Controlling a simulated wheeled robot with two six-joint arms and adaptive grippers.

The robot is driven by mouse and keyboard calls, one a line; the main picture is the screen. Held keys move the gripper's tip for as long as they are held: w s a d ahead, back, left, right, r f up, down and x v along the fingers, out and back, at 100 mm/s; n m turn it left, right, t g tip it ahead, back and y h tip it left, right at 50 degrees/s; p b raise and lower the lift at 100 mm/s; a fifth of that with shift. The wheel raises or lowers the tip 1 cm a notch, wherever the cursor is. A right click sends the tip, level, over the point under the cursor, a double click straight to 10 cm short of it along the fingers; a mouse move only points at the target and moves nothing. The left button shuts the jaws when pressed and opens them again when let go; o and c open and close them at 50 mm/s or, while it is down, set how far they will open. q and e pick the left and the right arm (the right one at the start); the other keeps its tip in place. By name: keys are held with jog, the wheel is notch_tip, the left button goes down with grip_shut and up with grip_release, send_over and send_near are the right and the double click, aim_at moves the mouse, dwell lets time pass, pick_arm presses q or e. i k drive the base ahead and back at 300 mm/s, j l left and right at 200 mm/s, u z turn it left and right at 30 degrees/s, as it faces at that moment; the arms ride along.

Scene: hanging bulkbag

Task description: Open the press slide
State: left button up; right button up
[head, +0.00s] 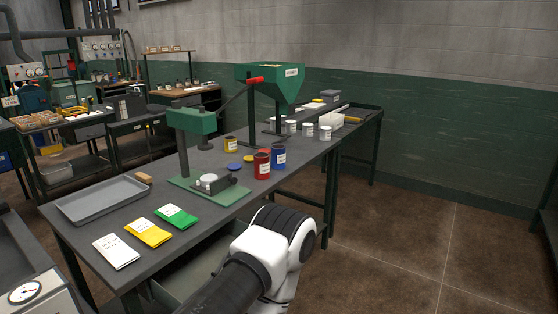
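A green press (193,119) stands on the grey workbench (115,250), with a long dark lever ending in a red grip (254,79). On its green base plate (232,197) sits a dark slide piece (229,181) with a pale round part (208,179) on it, below the press head. I cannot tell from here how far the slide is out. One of my arms, with a white and black joint, shows at the bottom centre, in front of the bench. Neither of my grippers is in view.
A grey tray (104,199) and white (115,252), yellow (148,233) and green (176,217) packets lie near the bench front. Red (262,165) and blue (278,157) cans stand right of the press. A green hopper (270,84) stands behind. Floor is clear at right.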

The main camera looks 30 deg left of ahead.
aim_at(217, 186)
jog(key=u, duration=1.5)
jog(key=i+l+u, duration=0.1)
jog(key=l, duration=0.4)
jog(key=i+l+u, duration=0.15)
jog(key=l, duration=0.4)
jog(key=i+l+u, duration=0.1)
jog(key=i+l, duration=0.15)
jog(key=l, duration=0.3)
jog(key=i+l+u, duration=0.1)
jog(key=l, duration=0.45)
jog(key=i+l+u, duration=0.15)
jog(key=l, duration=0.45)
